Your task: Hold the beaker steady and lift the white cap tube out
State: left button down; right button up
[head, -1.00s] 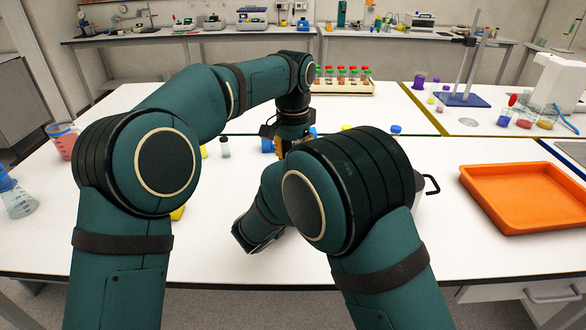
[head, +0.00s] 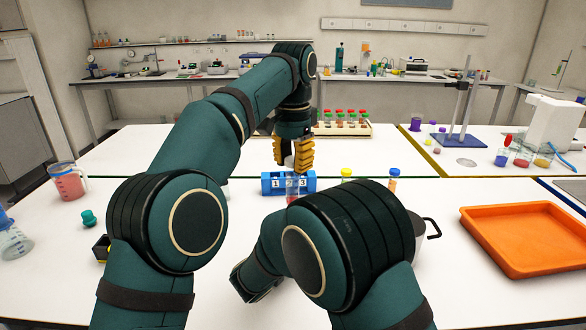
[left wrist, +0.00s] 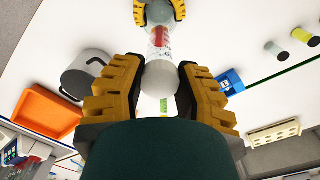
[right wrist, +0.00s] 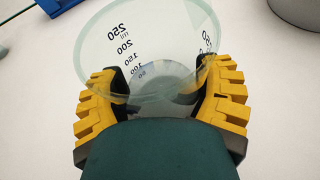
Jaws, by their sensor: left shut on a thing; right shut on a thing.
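My left gripper (head: 293,155) is shut on the white cap tube (left wrist: 160,45), with its fingers around the white cap (left wrist: 159,76). The tube is clear with a red patch and hangs below the gripper; in the head view it (head: 292,187) stands in front of the blue rack. My right gripper (right wrist: 161,88) is shut on the clear beaker (right wrist: 150,45), one finger on each side. The beaker shows no tube inside in the right wrist view. In the left wrist view the beaker and right fingers (left wrist: 160,10) lie beyond the tube's lower end. My right arm hides them in the head view.
A blue numbered rack (head: 270,184) sits just behind the tube. A yellow-capped vial (head: 346,175) and a blue-capped one (head: 393,182) stand to its right. A grey pot (head: 424,235) and an orange tray (head: 530,245) are at the right; a red-filled jug (head: 68,182) is at the left.

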dwell(0.7)
jog(key=o, duration=1.3)
